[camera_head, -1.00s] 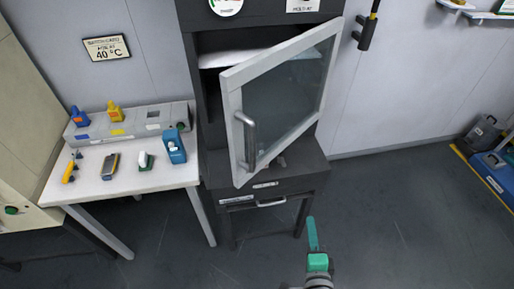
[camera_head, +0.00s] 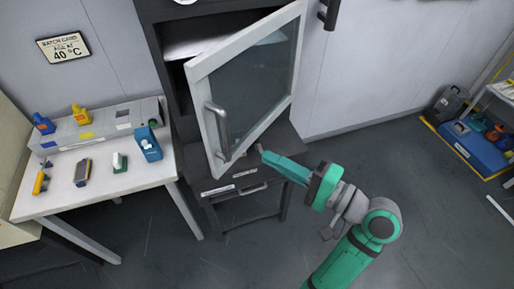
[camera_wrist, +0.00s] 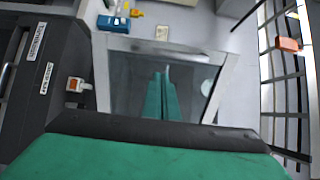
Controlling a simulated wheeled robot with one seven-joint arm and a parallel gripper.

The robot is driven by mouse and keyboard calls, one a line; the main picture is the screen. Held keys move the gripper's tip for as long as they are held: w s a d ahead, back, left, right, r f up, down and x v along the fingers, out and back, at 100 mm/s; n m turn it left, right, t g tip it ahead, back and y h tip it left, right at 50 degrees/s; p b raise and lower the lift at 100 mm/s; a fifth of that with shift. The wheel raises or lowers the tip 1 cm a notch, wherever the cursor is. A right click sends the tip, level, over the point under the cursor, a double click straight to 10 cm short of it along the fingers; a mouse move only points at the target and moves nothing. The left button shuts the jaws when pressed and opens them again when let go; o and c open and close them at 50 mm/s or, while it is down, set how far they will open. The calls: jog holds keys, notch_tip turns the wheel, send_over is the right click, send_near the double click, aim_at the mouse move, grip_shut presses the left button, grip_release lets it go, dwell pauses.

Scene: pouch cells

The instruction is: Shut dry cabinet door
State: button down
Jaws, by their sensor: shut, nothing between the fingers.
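The dry cabinet (camera_head: 158,35) is dark, and its grey-framed glass door (camera_head: 251,85) stands open, swung out toward me. A vertical bar handle (camera_head: 217,131) is on the door's left side. My gripper (camera_head: 266,157) is green, shut and empty. In the head view it appears by the lower part of the door, on its right side; I cannot tell whether it touches. In the wrist view the door's frame (camera_wrist: 222,84) and glass spread ahead, and the green fingers (camera_wrist: 161,97) show in front of the pane.
A white table (camera_head: 130,178) at the left holds a grey unit, bottles and small tools. A cabinet drawer (camera_head: 240,191) lies below the door. The floor between is clear.

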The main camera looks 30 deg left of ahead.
jog(key=a, duration=0.8)
jog(key=w+a, duration=0.1)
jog(key=a, duration=0.4)
